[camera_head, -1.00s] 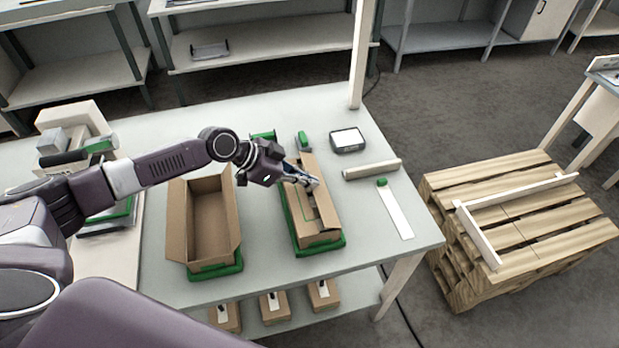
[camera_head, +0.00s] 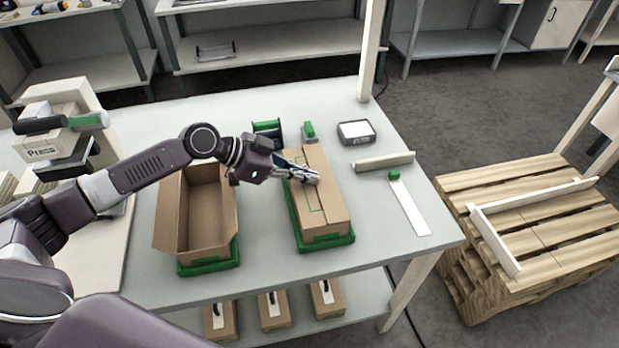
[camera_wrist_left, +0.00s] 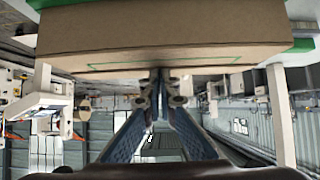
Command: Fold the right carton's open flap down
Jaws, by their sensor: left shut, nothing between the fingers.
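The right carton (camera_head: 322,212) sits on a green base on the table, and its top looks closed, with the flaps lying flat. My left gripper (camera_head: 312,179) is shut and empty, its fingertips at the top of this carton near the middle. In the left wrist view the shut fingertips (camera_wrist_left: 161,75) are up against the brown carton face (camera_wrist_left: 160,35) with its green outline; whether they press on it I cannot tell. The left carton (camera_head: 207,215) stands open and empty on its own green base. My right gripper is in neither view.
A green-handled tape dispenser (camera_head: 268,131), a small green-topped tool (camera_head: 309,131), a grey device (camera_head: 356,132), a roll (camera_head: 385,162) and a white strip (camera_head: 410,205) lie around the cartons. A pallet (camera_head: 535,225) stands right of the table (camera_head: 285,272).

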